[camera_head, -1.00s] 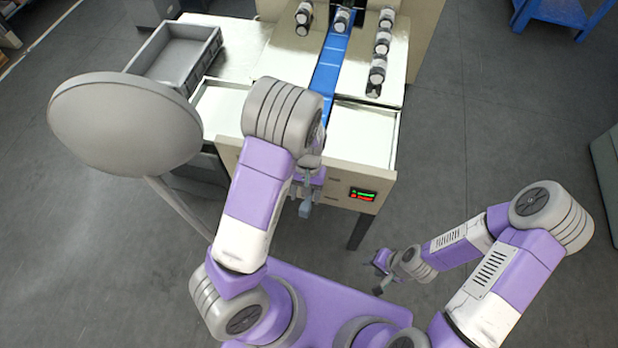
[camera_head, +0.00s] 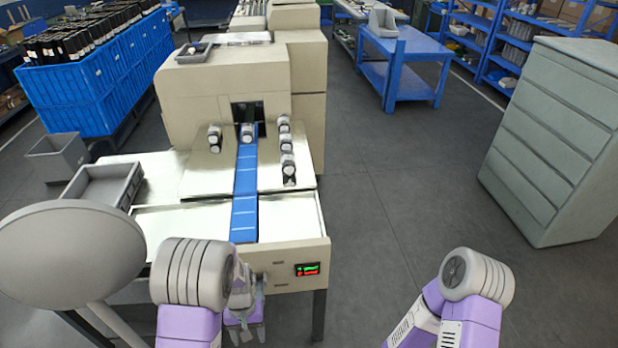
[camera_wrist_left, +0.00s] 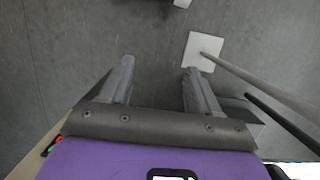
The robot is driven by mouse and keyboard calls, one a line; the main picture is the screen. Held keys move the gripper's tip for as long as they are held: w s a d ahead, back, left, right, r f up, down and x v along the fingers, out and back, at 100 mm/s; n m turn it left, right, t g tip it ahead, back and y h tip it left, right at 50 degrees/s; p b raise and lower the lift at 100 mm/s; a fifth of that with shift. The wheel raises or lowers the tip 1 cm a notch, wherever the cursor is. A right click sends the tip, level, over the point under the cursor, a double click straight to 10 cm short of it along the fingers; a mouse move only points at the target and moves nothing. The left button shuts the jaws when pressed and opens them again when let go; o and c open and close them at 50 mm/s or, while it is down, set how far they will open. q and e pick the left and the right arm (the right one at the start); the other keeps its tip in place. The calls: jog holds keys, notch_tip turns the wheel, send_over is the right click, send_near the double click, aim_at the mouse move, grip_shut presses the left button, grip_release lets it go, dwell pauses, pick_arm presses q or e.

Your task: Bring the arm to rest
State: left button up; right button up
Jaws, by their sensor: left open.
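My left arm comes in at the lower left of the head view, with its purple and grey links in front of the machine table. My left gripper (camera_head: 245,332) hangs below the table's front edge, partly cut by the picture's bottom edge. In the left wrist view its two fingers (camera_wrist_left: 157,85) are apart, with nothing between them but grey floor. My right arm (camera_head: 460,295) shows at the lower right of the head view. Its gripper is out of view.
The wrapper machine (camera_head: 235,95) has a blue conveyor (camera_head: 245,185) with several rolls (camera_head: 286,150) beside it. A grey crate (camera_head: 105,185) stands left. A round grey disc (camera_head: 65,255) on a pole is close to my left arm. Floor at right is open before a grey cabinet (camera_head: 555,140).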

pick_arm(q)
jog(key=s+d+f+n+t+h, duration=0.1)
jog(key=s+d+f+t+h, duration=0.2)
jog(key=s+d+f, duration=0.3)
jog(key=s+f, duration=0.3)
jog(key=f, duration=0.1)
jog(key=shift+d+t+h, duration=0.25)
jog(key=shift+t+h, duration=0.05)
jog(key=shift+h, duration=0.1)
jog(key=shift+s, duration=0.15)
dwell(0.5)
